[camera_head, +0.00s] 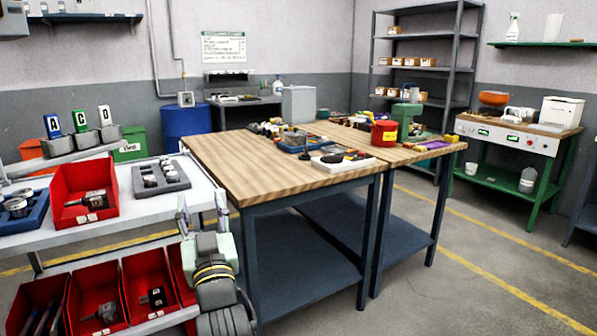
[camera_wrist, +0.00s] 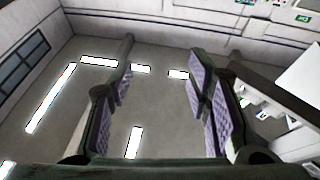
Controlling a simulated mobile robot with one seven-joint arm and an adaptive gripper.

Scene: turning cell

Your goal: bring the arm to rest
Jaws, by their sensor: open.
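My gripper (camera_head: 203,207) stands in front of the right end of the white bench in the head view, its fingers pointing up. Its two fingers are spread apart with nothing between them. In the wrist view my gripper (camera_wrist: 160,85) shows both purple-padded fingers wide apart, with the ceiling and its light strips behind them. My wrist below the fingers carries yellow bands. No object is held.
The white bench (camera_head: 135,208) at left holds a red bin (camera_head: 83,195) and a grey tray (camera_head: 160,176); several red bins sit below. A wooden table (camera_head: 225,160) stands close right of my gripper. Floor with yellow lines (camera_head: 500,290) is clear at right.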

